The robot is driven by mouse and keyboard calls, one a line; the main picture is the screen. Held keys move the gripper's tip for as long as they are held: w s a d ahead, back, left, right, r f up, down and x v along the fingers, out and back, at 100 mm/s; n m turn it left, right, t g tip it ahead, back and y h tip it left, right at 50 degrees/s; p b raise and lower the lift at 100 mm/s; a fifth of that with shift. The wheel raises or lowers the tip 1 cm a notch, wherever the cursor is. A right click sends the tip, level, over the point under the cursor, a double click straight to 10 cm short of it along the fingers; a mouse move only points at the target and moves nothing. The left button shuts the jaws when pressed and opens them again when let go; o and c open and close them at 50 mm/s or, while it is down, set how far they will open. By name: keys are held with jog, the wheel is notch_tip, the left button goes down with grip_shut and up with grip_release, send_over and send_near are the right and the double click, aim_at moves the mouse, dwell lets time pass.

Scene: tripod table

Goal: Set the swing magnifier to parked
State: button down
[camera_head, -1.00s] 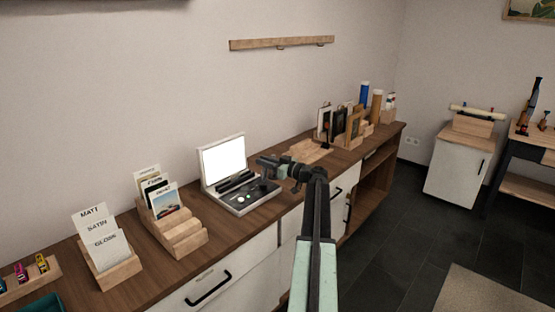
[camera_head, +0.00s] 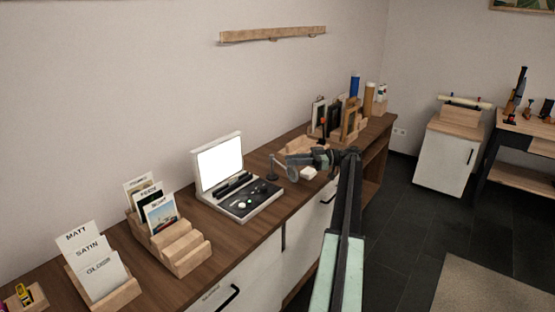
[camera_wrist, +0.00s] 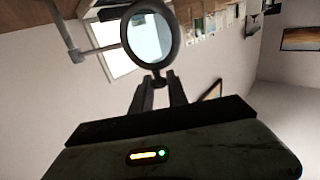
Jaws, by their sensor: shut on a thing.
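The swing magnifier has a round lens in a dark ring (camera_wrist: 150,38) on a thin arm from a post; its post (camera_head: 272,168) stands on the counter just right of the open light case (camera_head: 218,163). In the head view the lens hangs to the right of the post, clear of the case. My gripper (camera_wrist: 159,82) is shut on the small knob at the lens rim, as the wrist view shows. In the head view my gripper (camera_head: 306,158) is beside the lens, and the grip itself is too small to make out.
A wooden rack of framed pictures (camera_head: 340,122) stands behind my gripper on the counter (camera_head: 232,238). Card holders (camera_head: 172,240) stand at the left. A small white block (camera_head: 308,173) lies near the lens. The floor at right is open.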

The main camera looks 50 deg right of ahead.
jog(key=shift+w+a+g, duration=0.1)
jog(key=shift+a+g, duration=0.2)
jog(key=c, duration=1.4)
grip_release()
jog(key=shift+o, duration=0.2)
